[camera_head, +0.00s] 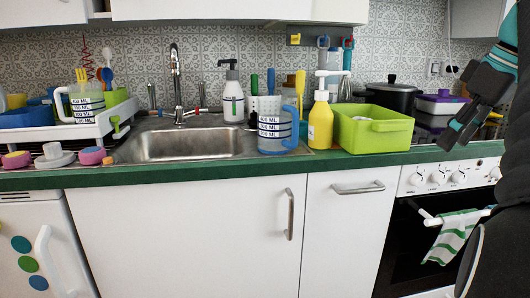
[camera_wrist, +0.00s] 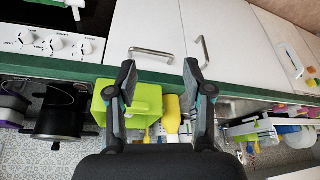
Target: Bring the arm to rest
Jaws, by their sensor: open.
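My gripper (camera_head: 462,118) shows at the right edge of the head view, raised in front of the counter's right end, near the stove. In the wrist view my gripper (camera_wrist: 160,76) has its two dark fingers spread wide apart, with nothing between them. The arm behind it is mostly cut off by the right edge of the head view.
A green bin (camera_head: 374,128), a yellow bottle (camera_head: 320,125) and a blue-handled measuring jug (camera_head: 276,133) stand near the counter's front. A black pot (camera_head: 391,97) is behind the bin. The sink (camera_head: 188,145) is empty. A striped towel (camera_head: 455,236) hangs on the oven handle.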

